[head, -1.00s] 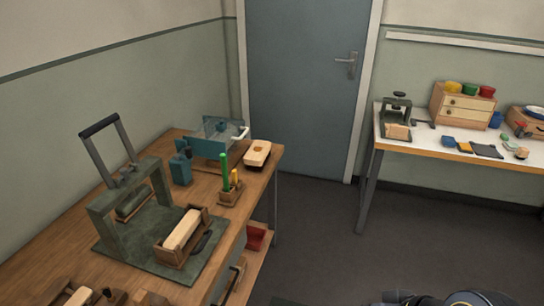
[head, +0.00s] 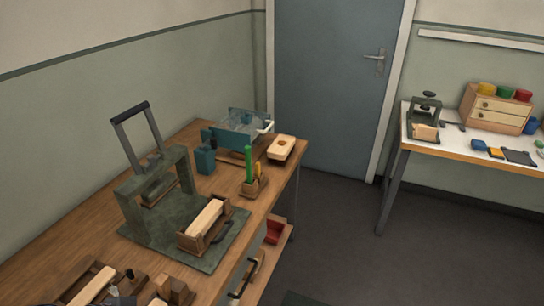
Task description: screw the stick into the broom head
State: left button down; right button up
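A pale wooden block with a dark round spot on top (head: 281,148), possibly the broom head, lies at the far right corner of the wooden workbench (head: 70,240). Another pale block (head: 205,218) sits in a wooden tray on the dark green base plate of a press. No long broom stick can be made out. Neither of my grippers is in view.
The green press (head: 150,190) with its raised lever stands on the bench. A teal bottle (head: 205,160), a teal machine (head: 238,133) and a holder with green and yellow sticks (head: 253,188) stand behind it. A white table (head: 450,145) is at right; floor between is clear.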

aim_at(280, 151)
jog(key=i+l+z, duration=0.25)
jog(key=i, duration=0.35)
jog(key=i+z, duration=0.25)
jog(key=i, duration=0.3)
